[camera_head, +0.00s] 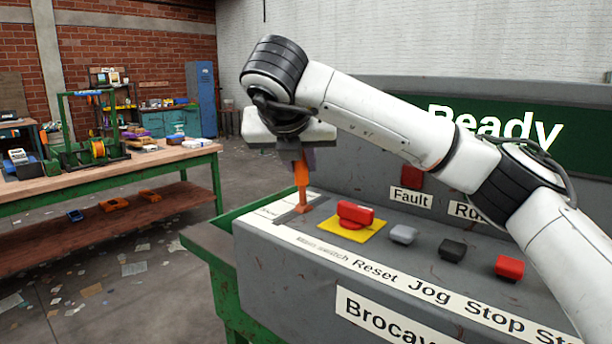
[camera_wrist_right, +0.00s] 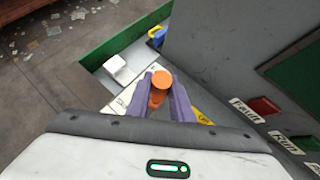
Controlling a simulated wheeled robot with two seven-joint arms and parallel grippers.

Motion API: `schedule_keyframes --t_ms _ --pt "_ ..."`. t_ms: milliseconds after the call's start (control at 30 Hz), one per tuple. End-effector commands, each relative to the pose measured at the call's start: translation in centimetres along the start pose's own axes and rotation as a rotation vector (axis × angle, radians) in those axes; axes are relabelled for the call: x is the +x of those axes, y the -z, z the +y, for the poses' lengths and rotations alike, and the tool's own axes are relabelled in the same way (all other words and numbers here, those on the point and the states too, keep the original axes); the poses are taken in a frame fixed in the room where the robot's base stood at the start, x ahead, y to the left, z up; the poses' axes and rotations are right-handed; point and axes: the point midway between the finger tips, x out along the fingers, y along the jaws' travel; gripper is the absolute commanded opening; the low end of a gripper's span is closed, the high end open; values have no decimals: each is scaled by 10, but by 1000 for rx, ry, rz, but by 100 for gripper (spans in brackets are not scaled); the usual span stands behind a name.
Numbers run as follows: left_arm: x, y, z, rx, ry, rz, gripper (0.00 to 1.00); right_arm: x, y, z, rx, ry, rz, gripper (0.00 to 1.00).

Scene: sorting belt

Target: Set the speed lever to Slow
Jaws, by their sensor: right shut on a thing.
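The orange speed lever (camera_head: 301,183) stands upright from its slot at the left end of the grey control panel (camera_head: 262,262) in the head view. My right gripper (camera_head: 300,160) is above the panel, pointing down, shut on the upper part of the lever. In the right wrist view the purple fingers of the right gripper (camera_wrist_right: 158,98) stand on either side of the lever's round orange top (camera_wrist_right: 162,78). The white strip beside the slot carries small text that I cannot read clearly. My left gripper is not in view.
A red switch (camera_head: 354,214) on a yellow plate sits just right of the lever. Grey (camera_head: 403,234), black (camera_head: 453,249) and red (camera_head: 509,267) buttons follow. A green "Ready" screen (camera_head: 500,135) stands behind. A cluttered workbench (camera_head: 110,170) is at left, with open floor between.

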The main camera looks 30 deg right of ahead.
Motion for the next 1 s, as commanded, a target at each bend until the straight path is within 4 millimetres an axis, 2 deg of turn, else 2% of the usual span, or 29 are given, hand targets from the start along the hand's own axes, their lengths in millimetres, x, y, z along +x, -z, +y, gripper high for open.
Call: schedule_keyframes --t_ms 133,600,633,700,1000 --pt "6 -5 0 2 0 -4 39 -1 4 2 -14 13 -30 0" --pt "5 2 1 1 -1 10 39 -3 3 3 -20 18 -40 0" --pt "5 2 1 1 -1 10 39 -3 3 3 -20 18 -40 25" --pt "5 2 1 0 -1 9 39 -3 3 3 -20 18 -39 37" --pt "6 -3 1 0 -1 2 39 -3 3 3 -20 18 -39 39"
